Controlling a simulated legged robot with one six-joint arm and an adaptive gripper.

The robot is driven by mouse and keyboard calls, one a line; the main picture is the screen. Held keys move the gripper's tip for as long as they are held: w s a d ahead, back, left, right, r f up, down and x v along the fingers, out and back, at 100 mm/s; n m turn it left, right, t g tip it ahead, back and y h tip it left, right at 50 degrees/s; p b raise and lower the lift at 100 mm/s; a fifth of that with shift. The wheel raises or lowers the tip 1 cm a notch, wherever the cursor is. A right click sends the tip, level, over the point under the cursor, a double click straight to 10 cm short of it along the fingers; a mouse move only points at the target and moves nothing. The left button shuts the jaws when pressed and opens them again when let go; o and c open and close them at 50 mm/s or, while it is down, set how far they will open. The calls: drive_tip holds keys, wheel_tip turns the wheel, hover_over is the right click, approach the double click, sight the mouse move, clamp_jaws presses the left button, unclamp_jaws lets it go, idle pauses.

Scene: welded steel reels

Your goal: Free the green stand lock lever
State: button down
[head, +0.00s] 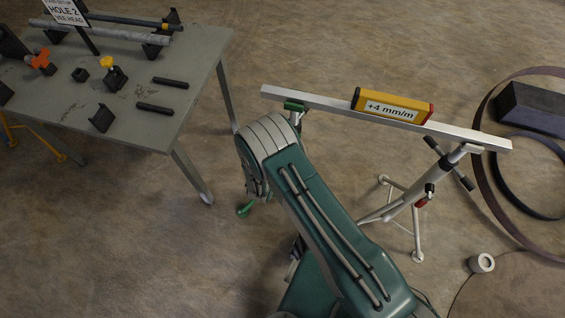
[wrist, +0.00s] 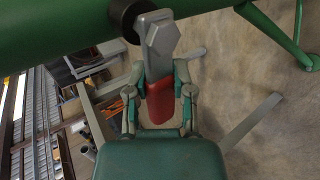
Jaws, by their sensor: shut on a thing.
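In the wrist view, my gripper (wrist: 160,84) is shut on the green stand's lock lever (wrist: 160,106), with a finger on each side of its red grip. The lever's grey upper part, with a hexagonal face, meets a black collar at the green tube (wrist: 60,38). In the head view, my arm hides most of the green stand; its green head (head: 294,106) shows under the left end of a metal beam (head: 330,107), and a green foot (head: 245,208) shows below. Lever and gripper cannot be made out there.
A yellow level (head: 393,106) marked +4 mm/m sits on the beam. A grey stand (head: 405,203) carries the beam's right end. Steel rings (head: 483,175) lie at the right. A grey workbench (head: 185,125) with tools stands at the left. Open floor lies between.

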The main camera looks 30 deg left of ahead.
drive_tip(key=shift+d+m, duration=0.15)
drive_tip(key=shift+m, duration=0.15)
drive_tip(key=shift+c, duration=2.3)
unclamp_jaws()
drive_tip(key=shift+s+r, duration=0.15)
drive_tip(key=v, duration=1.1)
drive_tip(key=shift+s, duration=0.2)
drive_tip(key=shift+d, duration=0.1)
